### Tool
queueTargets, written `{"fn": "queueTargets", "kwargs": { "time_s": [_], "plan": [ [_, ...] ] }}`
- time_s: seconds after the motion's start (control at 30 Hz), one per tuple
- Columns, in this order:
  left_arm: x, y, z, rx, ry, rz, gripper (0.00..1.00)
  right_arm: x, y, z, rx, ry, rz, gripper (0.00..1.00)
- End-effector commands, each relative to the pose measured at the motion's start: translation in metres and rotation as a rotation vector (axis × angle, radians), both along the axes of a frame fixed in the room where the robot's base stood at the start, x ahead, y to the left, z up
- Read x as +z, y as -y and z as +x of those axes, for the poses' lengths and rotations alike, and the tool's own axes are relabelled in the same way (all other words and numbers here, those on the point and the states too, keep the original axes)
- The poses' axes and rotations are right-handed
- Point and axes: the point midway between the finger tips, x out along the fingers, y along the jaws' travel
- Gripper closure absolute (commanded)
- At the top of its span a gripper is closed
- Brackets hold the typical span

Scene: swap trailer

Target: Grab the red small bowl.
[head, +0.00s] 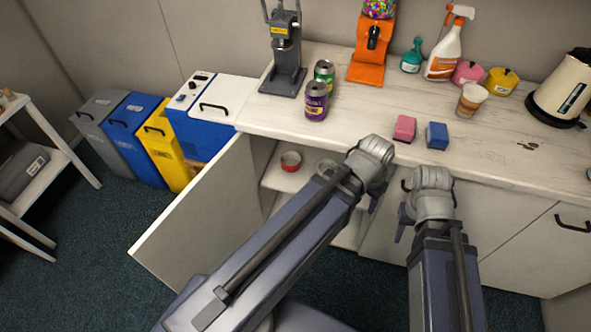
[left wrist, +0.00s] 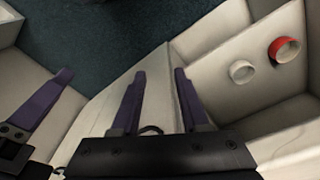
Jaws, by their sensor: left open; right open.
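The red small bowl (head: 290,161) sits on a shelf inside the open cupboard under the counter. It also shows in the left wrist view (left wrist: 284,50), at the right, with a white bowl (left wrist: 242,71) beside it. My left gripper (head: 376,197) is in front of the cupboard, to the right of the red bowl and apart from it. In the left wrist view its fingers (left wrist: 159,78) are spread with nothing between them. My right gripper (head: 404,222) is just to the right of the left one, open and apart from the bowl; its fingertips are partly hidden.
The open cupboard door (head: 200,215) juts out left of the bowls. My left arm crosses in front of the opening. The counter (head: 370,118) above holds cans (head: 316,100), sponges (head: 437,136), a cup and a kettle (head: 560,92). Colored bins (head: 135,138) stand at the left.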

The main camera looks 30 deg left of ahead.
Motion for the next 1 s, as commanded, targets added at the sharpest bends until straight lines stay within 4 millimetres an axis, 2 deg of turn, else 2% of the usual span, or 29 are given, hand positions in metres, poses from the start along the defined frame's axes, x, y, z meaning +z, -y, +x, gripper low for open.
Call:
{"fn": "queueTargets", "kwargs": {
  "time_s": [0.03, 0.27, 0.4, 0.57, 0.7, 0.9, 1.0],
  "plan": [
    [-0.039, -0.009, 0.013, 0.011, 0.034, -0.037, 0.55, -0.041, 0.0, 0.0, 0.001, 0.0, 0.0, 0.55],
    [-0.107, -0.047, 0.067, 0.037, 0.231, -0.177, 0.55, -0.122, 0.0, 0.0, 0.002, 0.001, -0.001, 0.55],
    [-0.142, -0.08, 0.098, 0.069, 0.368, -0.23, 0.55, -0.171, 0.0, 0.0, 0.003, 0.002, -0.001, 0.55],
    [-0.178, -0.129, 0.128, 0.122, 0.536, -0.258, 0.55, -0.228, 0.0, 0.001, 0.005, 0.003, -0.001, 0.55],
    [-0.206, -0.18, 0.148, 0.179, 0.687, -0.253, 0.55, -0.277, 0.0, 0.001, 0.006, 0.003, -0.002, 0.55],
    [-0.235, -0.254, 0.161, 0.266, 0.873, -0.205, 0.55, -0.334, 0.0, 0.001, 0.008, 0.004, -0.001, 0.55],
    [-0.244, -0.283, 0.161, 0.303, 0.939, -0.176, 0.55, -0.353, 0.0, 0.001, 0.008, 0.004, -0.002, 0.55]
  ]
}}
